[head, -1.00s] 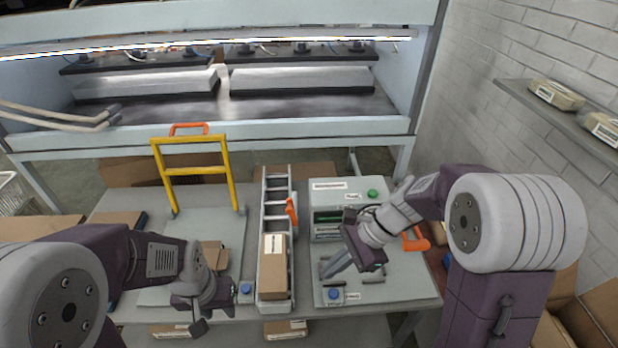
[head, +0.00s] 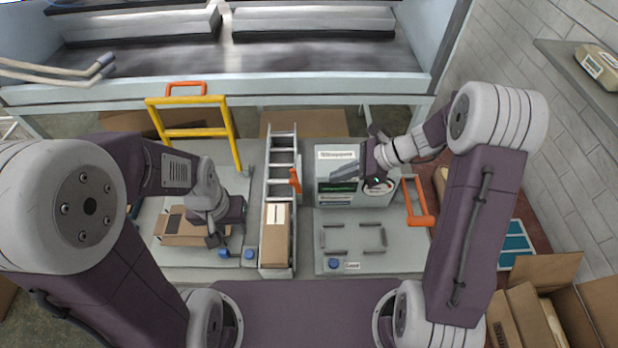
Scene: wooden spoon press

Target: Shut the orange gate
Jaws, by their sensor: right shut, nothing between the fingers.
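An orange U-shaped frame (head: 420,205), which looks like the gate, stands at the right edge of the right-hand grey plate (head: 355,263). It is swung out to the side, away from the plate's middle. My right gripper (head: 345,173) is shut and empty over the grey-green control box, left of the orange frame and apart from it. My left gripper (head: 216,242) hangs over the left-hand plate near an open cardboard box (head: 180,240); its jaws are too hidden to tell. A small orange lever (head: 295,181) sits on the middle chute's right side.
A yellow frame (head: 190,132) with an orange handle stands upright at the back left. The middle chute (head: 283,158) holds a brown box (head: 274,230). Open cartons (head: 540,300) stand at the lower right.

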